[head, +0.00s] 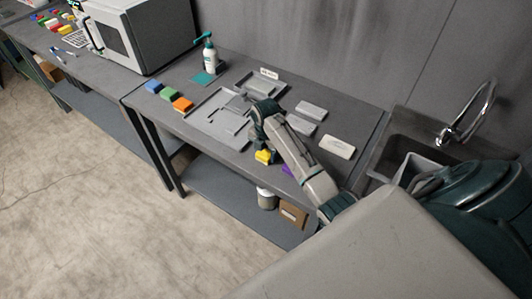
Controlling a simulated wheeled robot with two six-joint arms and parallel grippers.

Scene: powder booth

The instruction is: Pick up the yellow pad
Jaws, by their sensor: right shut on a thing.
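The yellow pad (263,157) is a small block at the front edge of the table, in the middle of the head view. My right arm reaches in from the lower right and bends down over it. My right gripper (265,150) is shut on the yellow pad. The fingers are mostly hidden by the wrist, and I cannot tell whether the pad is lifted off the table. My left gripper is not in view.
Blue (153,87), green (168,95) and orange (182,104) pads line the table's left side. A purple pad (287,170) is partly behind my arm. A grey tray (208,107) and a pump bottle (210,57) stand behind. A sink (412,130) is at right.

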